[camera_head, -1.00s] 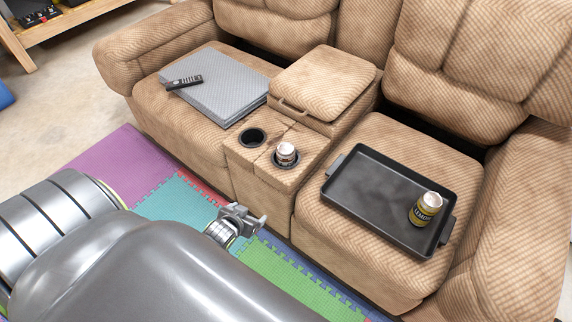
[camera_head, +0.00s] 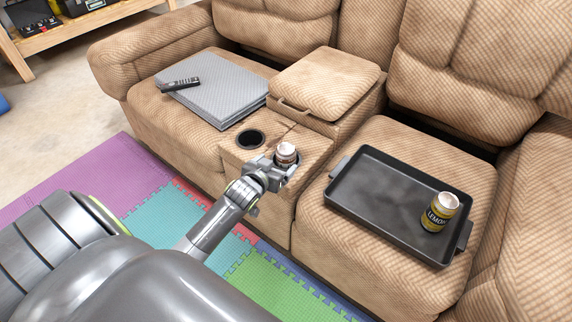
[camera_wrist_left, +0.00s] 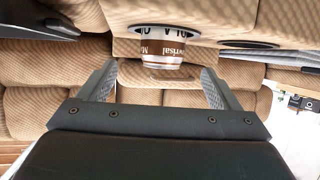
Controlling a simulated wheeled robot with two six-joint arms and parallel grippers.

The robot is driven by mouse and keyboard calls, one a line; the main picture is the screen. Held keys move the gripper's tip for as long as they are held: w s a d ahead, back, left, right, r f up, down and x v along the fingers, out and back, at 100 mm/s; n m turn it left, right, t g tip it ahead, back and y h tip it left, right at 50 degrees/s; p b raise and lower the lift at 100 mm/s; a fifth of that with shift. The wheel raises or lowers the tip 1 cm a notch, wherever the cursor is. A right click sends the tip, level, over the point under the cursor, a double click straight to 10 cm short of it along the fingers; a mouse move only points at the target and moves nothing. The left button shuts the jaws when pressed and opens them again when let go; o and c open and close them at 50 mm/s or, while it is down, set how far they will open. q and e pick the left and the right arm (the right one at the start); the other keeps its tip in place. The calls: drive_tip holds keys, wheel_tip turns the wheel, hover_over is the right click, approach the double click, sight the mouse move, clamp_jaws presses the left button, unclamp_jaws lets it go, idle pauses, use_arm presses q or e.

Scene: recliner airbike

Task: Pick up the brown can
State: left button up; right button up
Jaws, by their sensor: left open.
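The brown can (camera_head: 286,154), white with brown bands, stands in the right cup holder of the sofa console (camera_head: 264,195). In the left wrist view the can (camera_wrist_left: 166,52) appears upside down, with its lower part inside the holder ring. My left gripper (camera_head: 277,170) is at the near side of the can in the head view and partly covers its lower part. In the wrist view the left gripper's (camera_wrist_left: 158,74) jaws are open, one finger on each side of the can's line, and the can is just beyond or between the tips. My right gripper is not in view.
The left cup holder (camera_head: 250,139) is empty. A black tray (camera_head: 375,208) on the right seat holds a yellow lemon can (camera_head: 439,212). A grey folded pad (camera_head: 222,103) with a remote (camera_head: 179,84) lies on the left seat. The console armrest (camera_head: 325,80) rises behind the can.

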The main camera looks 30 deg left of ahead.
sight(282, 159)
use_arm(q)
drive_tip(key=x, duration=0.2)
drive_tip(key=shift+w+f, duration=0.15)
drive_tip(key=shift+w, duration=0.1)
drive_tip(key=b+x, duration=0.1)
drive_tip(key=x, duration=0.1)
drive_tip(key=b+x, duration=0.1)
drive_tip(key=x, duration=0.1)
drive_tip(key=shift+s+a+f, duration=0.1)
drive_tip(key=shift+a+f, duration=0.1)
drive_tip(key=shift+f, duration=0.1)
drive_tip(key=shift+w+f, duration=0.1)
drive_tip(key=shift+w, duration=0.4)
drive_tip(key=c, duration=1.3)
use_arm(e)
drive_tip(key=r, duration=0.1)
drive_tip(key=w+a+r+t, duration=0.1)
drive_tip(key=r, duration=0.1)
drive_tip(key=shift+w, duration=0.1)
